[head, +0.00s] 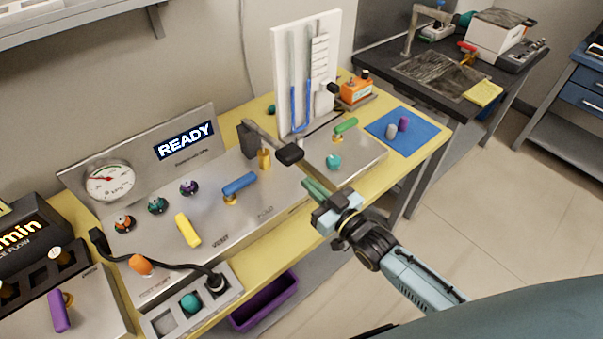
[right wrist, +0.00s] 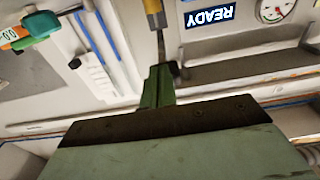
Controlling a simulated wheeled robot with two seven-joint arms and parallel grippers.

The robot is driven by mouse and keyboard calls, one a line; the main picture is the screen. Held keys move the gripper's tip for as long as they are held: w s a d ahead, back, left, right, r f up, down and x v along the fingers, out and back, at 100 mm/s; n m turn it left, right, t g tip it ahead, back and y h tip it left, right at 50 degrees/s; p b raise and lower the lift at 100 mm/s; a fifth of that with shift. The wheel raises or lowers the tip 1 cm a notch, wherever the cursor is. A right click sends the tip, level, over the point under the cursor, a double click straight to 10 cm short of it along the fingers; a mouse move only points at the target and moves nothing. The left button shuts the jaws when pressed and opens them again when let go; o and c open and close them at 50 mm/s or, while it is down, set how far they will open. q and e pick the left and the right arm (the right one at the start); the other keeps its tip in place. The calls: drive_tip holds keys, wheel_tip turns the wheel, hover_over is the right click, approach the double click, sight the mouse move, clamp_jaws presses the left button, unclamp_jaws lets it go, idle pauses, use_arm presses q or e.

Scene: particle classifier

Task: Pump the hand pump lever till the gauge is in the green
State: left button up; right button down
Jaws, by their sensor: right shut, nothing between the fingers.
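The hand pump lever is a grey bar with a black grip (head: 289,153), reaching forward from a dark block beside a brass post (head: 264,160) on the steel panel. The round gauge (head: 108,183) has a white face and stands at the back left of the panel; it also shows in the right wrist view (right wrist: 275,9). Its needle is too small to read surely. My right gripper (head: 312,187) has green fingers, shut and empty, just in front of and below the black grip, apart from it in the head view. The fingers also show in the right wrist view (right wrist: 158,85). My left gripper is out of view.
A READY display (head: 186,140) stands behind the panel. A blue lever (head: 239,184) and yellow lever (head: 188,230) lie left of the pump. A white manometer board (head: 325,40) stands behind. A purple bin (head: 265,302) sits below. Free floor lies at right.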

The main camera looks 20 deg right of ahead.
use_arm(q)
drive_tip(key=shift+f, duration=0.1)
use_arm(e)
drive_tip(key=v, duration=0.6)
drive_tip(key=shift+d, duration=0.1)
idle(1.8)
